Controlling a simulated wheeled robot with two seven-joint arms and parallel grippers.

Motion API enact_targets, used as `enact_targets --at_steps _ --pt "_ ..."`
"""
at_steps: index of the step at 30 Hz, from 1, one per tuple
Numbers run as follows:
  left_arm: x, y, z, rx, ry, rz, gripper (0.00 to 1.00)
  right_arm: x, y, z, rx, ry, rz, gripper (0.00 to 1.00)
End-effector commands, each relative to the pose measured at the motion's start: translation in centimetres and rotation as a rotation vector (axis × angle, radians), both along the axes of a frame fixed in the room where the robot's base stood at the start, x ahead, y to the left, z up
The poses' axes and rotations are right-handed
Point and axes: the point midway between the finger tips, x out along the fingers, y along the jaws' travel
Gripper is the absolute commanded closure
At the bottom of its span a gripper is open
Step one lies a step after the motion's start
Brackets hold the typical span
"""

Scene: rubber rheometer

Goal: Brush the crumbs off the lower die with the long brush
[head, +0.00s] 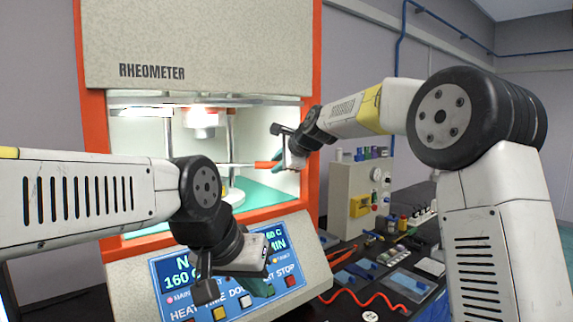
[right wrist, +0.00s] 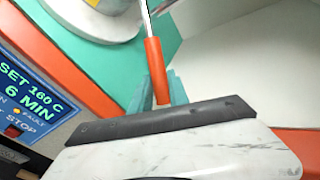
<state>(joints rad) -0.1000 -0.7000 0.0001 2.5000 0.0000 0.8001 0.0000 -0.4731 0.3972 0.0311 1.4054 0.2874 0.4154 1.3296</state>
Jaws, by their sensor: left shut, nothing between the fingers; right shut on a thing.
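The long brush has an orange handle (head: 264,165) and a thin pale shaft pointing left into the open rheometer chamber. My right gripper (head: 283,163) is shut on the handle at the chamber's right side; the handle also shows between its teal fingers in the right wrist view (right wrist: 156,70). The lower die (head: 234,197) is a pale round piece low in the chamber, partly hidden by my left arm. Its round base shows at the top of the right wrist view (right wrist: 95,22). The brush's bristles and any crumbs cannot be made out. My left gripper (head: 262,288) is shut and empty before the control panel.
The rheometer (head: 200,45) has an orange frame around its lit chamber. The upper die (head: 204,120) hangs above the lower die. The control panel (head: 215,285) is below. A dark bench (head: 395,310) at right holds several small items and a red cable (head: 370,299).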

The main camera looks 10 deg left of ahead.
Motion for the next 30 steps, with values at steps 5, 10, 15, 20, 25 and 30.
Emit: enact_targets --at_steps 5,10,15,20,25,30 --pt "0.0 0.0 0.0 0.000 0.000 0.000 1.00 -0.7 -0.9 0.1 0.001 0.000 -0.001 1.00" --pt "0.0 0.0 0.0 0.000 0.000 0.000 1.00 -0.9 -1.0 0.1 0.001 -0.002 0.000 1.00" --pt "0.0 0.0 0.0 0.000 0.000 0.000 1.00 -0.2 -0.2 0.0 0.002 -0.001 0.001 1.00" --pt "0.0 0.0 0.0 0.000 0.000 0.000 1.00 0.5 0.7 0.0 0.001 -0.001 0.001 1.00" --pt "0.0 0.0 0.0 0.000 0.000 0.000 1.00 1.1 1.2 -0.1 0.000 -0.001 0.000 1.00" --pt "0.0 0.0 0.0 0.000 0.000 0.000 1.00 0.9 1.0 0.0 0.001 -0.001 0.000 1.00"
